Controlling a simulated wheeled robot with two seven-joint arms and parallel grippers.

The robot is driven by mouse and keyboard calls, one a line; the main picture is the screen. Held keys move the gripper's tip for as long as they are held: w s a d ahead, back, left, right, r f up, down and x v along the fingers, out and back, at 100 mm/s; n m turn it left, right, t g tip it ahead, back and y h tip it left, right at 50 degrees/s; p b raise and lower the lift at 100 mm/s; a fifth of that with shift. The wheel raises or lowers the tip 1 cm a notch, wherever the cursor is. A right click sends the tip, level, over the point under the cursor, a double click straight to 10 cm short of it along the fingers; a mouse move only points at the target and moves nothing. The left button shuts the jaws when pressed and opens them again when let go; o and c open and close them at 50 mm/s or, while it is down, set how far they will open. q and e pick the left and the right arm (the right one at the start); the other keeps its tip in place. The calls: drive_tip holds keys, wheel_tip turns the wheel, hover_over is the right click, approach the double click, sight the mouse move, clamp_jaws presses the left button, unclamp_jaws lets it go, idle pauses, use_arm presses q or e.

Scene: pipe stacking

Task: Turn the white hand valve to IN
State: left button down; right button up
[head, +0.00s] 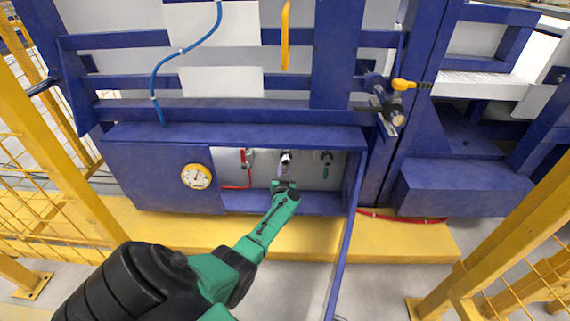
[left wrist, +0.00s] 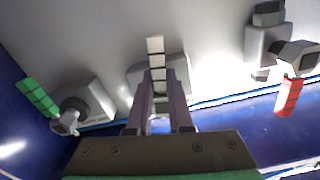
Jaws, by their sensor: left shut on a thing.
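The white hand valve (head: 286,156) is the middle one of three valves inside the open blue cabinet. In the left wrist view its segmented white handle (left wrist: 156,62) stands upright in the picture, between my fingers. My left gripper (head: 285,172) reaches into the cabinet from below and covers most of the handle in the head view. In the left wrist view the gripper (left wrist: 160,95) is shut on the handle, one finger on each side. No IN marking can be read. My right gripper is in neither view.
A red-handled valve (head: 243,156) and a green-handled valve (head: 326,163) flank the white one; in the left wrist view the red handle (left wrist: 289,97) is right and the green handle (left wrist: 37,98) left. A gauge (head: 196,176) sits left. The cabinet door (head: 345,240) hangs open at right.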

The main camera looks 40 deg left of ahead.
use_arm(q)
drive_tip(key=shift+s+a+r+m+p, duration=0.1)
drive_tip(key=shift+r+m+p, duration=0.15)
drive_tip(key=shift+m+p, duration=0.65)
drive_tip(key=shift+m, duration=0.2)
drive_tip(key=shift+s+a+m+p, duration=0.15)
drive_tip(key=shift+m+p, duration=0.15)
drive_tip(key=shift+m, duration=0.55)
drive_tip(key=shift+s+a+m+p, duration=0.15)
drive_tip(key=shift+m+p, duration=0.15)
drive_tip(key=shift+m, duration=0.55)
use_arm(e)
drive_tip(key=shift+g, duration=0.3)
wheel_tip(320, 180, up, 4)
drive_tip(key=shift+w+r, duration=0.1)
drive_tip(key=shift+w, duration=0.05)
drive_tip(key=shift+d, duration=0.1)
use_arm(q)
drive_tip(key=c, duration=0.8)
unclamp_jaws()
